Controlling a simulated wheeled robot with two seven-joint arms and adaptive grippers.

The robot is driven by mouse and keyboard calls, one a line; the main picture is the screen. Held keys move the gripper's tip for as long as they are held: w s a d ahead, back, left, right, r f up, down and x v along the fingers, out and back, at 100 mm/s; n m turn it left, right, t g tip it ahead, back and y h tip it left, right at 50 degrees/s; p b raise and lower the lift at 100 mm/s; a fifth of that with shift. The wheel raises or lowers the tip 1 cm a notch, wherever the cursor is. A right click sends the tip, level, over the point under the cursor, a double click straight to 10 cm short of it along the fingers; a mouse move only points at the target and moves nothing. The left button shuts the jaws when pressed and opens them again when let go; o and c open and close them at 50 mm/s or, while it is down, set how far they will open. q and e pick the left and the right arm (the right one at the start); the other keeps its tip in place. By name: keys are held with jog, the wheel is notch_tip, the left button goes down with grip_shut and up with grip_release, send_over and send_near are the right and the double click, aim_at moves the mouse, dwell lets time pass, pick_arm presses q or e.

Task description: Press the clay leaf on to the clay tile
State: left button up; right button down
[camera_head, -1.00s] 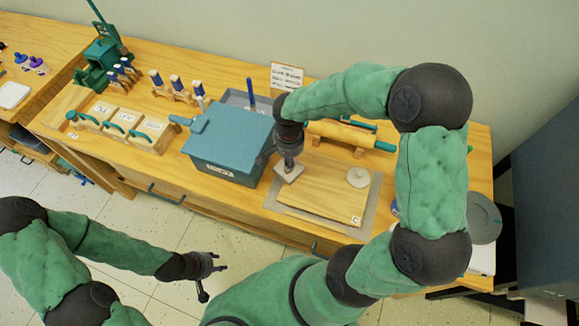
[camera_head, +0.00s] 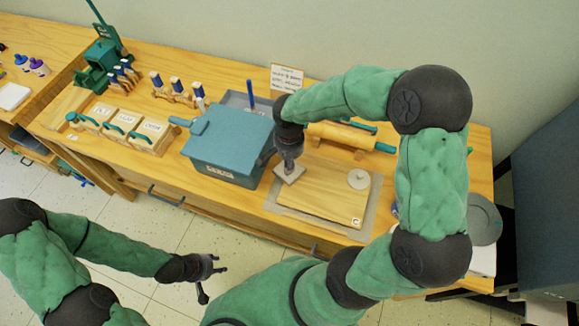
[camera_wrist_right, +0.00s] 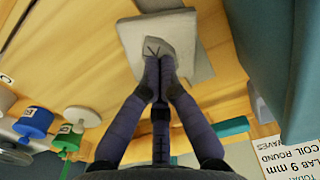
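The pale grey clay tile (camera_head: 294,177) lies at the left part of a wooden board; it also shows in the right wrist view (camera_wrist_right: 133,38). The small grey clay leaf (camera_wrist_right: 154,46), with dark vein marks, shows on the tile in the right wrist view, at my fingertips. My right gripper (camera_wrist_right: 159,66) points down at it, its fingers close together and overlapping the leaf's near end. Whether part of the leaf is between them is hidden. In the head view my right gripper (camera_head: 288,171) covers the leaf. My left gripper (camera_head: 213,279) is open and empty in front of the table.
A lidded blue-grey box (camera_head: 228,145) stands close left of the tile. The wooden board (camera_head: 325,203) holds a round pale disc (camera_head: 358,179) at its right. A rolling pin (camera_head: 345,135) lies behind. Three labelled boxes (camera_head: 122,126) stand further left.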

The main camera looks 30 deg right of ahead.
notch_tip(320, 180, up, 9)
jog(key=p, duration=0.5)
jog(key=shift+f+p, duration=0.2)
jog(key=shift+p, duration=0.15)
dwell(0.3)
